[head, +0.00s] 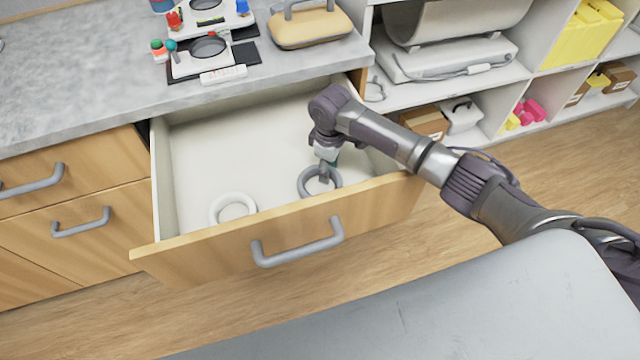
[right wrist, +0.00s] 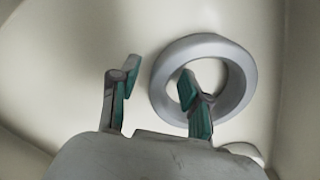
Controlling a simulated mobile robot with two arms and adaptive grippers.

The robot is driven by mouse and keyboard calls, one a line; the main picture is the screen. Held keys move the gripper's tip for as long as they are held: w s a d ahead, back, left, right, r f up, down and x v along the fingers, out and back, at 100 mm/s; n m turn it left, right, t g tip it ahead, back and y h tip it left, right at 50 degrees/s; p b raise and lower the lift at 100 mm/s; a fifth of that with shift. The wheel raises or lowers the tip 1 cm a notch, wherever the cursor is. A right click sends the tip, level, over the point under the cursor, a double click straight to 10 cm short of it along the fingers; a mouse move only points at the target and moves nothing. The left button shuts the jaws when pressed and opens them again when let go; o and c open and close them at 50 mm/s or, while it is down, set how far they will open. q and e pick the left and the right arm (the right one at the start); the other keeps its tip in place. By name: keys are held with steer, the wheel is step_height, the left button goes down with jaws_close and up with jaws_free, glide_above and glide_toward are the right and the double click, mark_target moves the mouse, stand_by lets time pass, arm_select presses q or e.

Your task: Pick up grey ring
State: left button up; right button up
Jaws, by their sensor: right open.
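The grey ring (head: 304,182) lies in the open drawer, toward its front right. It also shows in the right wrist view (right wrist: 240,62). My right gripper (head: 325,172) is low over the ring, pointing down. In the right wrist view my right gripper (right wrist: 158,88) is open, with one finger over the ring's hole and the other outside the ring, so the ring's near-side band lies between them. I cannot tell how deep the fingers reach. My left gripper is not in view.
A white ring (head: 232,206) lies in the drawer to the left of the grey ring. The drawer front (head: 290,235) with its handle and the side walls bound the space. A grey counter (head: 80,75) overhangs the back. Open shelves (head: 480,85) stand at the right.

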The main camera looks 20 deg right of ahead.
jaws_close()
